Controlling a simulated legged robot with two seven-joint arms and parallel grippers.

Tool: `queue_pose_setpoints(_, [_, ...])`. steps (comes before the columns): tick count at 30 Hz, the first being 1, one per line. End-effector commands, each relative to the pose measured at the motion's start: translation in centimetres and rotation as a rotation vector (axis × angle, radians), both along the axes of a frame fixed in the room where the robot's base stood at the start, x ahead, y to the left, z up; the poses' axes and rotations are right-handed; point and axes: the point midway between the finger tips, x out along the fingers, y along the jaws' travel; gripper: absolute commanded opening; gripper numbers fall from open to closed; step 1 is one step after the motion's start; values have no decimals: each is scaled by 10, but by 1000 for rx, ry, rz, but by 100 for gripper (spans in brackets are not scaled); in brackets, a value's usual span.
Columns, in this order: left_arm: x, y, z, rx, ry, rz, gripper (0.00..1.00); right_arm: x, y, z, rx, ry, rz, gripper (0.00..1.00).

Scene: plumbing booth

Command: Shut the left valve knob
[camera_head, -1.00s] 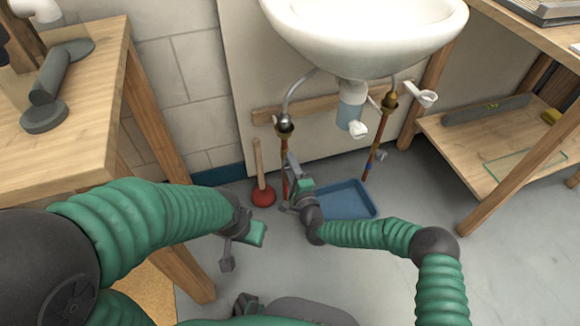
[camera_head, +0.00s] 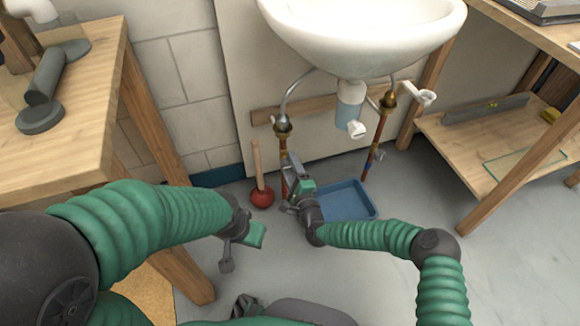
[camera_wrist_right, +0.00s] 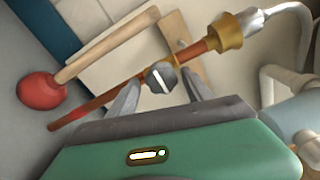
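The left valve knob (camera_wrist_right: 160,78) shows in the right wrist view as a small dark round knob with a pale stripe, on the copper left pipe (camera_wrist_right: 115,97). My right gripper (camera_wrist_right: 158,86) is open, with one finger on each side of the knob; I cannot tell whether either touches it. In the head view my right gripper (camera_head: 292,170) is at the left pipe (camera_head: 283,157) under the sink and hides the knob. My left gripper (camera_head: 240,248) hangs at lower left, away from the pipes; its finger opening is unclear.
A red plunger (camera_head: 262,197) stands just left of the left pipe. A blue tray (camera_head: 350,201) lies on the floor beside my right gripper. Wooden benches stand on both sides.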

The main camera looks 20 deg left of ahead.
Motion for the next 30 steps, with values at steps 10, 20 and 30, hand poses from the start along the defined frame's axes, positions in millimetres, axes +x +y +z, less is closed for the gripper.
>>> queue_pose_setpoints(10, [0,0,18,0,0,0,36,-16,-9,7,0,0,3,59])
queue_pose_setpoints(20, [0,0,75,0,0,0,36,-93,-62,9,0,5,1,59])
queue_pose_setpoints(30, [0,0,95,0,0,0,36,-139,-93,1,0,1,1,59])
